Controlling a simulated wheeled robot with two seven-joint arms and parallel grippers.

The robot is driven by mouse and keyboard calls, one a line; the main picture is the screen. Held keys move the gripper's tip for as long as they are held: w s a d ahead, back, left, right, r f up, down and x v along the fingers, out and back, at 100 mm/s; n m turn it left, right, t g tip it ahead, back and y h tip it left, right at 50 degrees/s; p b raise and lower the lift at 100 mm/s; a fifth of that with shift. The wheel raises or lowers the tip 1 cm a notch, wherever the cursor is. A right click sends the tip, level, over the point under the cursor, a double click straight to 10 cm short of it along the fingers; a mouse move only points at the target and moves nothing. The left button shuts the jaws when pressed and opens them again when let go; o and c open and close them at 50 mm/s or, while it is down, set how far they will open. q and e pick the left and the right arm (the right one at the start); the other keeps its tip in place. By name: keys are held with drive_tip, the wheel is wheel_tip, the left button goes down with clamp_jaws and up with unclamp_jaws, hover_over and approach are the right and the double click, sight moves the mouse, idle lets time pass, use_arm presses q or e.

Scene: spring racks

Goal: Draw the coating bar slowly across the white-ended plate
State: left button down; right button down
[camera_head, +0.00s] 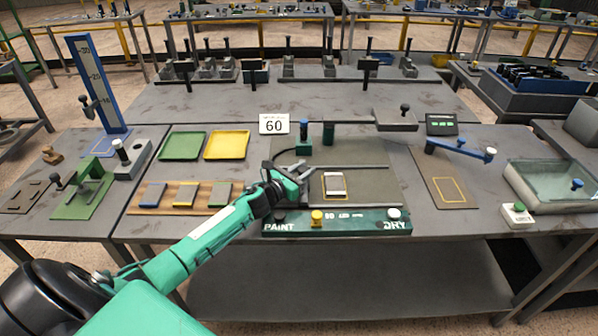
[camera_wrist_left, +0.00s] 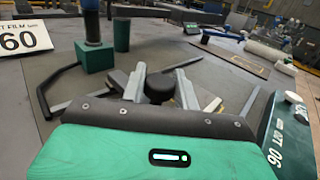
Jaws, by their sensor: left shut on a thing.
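The white-ended plate (camera_head: 334,184) lies flat within a yellow outline on the dark bed of the coating station, right of my left gripper. Its grey face shows a pale end. My left gripper (camera_head: 301,173) is low over the bed at the plate's left. In the left wrist view its two fingers (camera_wrist_left: 160,86) flank a round black knob (camera_wrist_left: 159,93), which I take as the coating bar's handle. It is shut on this. The bar itself is mostly hidden by the gripper. A pale strip, probably the plate, shows past the fingers (camera_wrist_left: 212,105). My right gripper is not in view.
The green front panel (camera_head: 358,225) reads PAINT and DRY and carries a yellow button (camera_head: 317,217). A green block with a blue-topped post (camera_head: 304,147) stands behind. A wooden rack (camera_head: 137,208) with several plates is at left. A sign (camera_head: 273,124) reads 60.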

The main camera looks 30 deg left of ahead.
use_arm(q)
drive_tip(key=c, duration=1.1)
unclamp_jaws()
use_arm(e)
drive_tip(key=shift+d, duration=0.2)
use_arm(q)
drive_tip(key=shift+s, duration=0.1)
drive_tip(key=shift+b+v, duration=1.15)
drive_tip(key=shift+v, duration=3.5)
drive_tip(key=shift+b+v, duration=0.35)
drive_tip(key=shift+v, duration=0.9)
drive_tip(key=shift+s+a, duration=0.25)
drive_tip(key=shift+s, duration=0.6)
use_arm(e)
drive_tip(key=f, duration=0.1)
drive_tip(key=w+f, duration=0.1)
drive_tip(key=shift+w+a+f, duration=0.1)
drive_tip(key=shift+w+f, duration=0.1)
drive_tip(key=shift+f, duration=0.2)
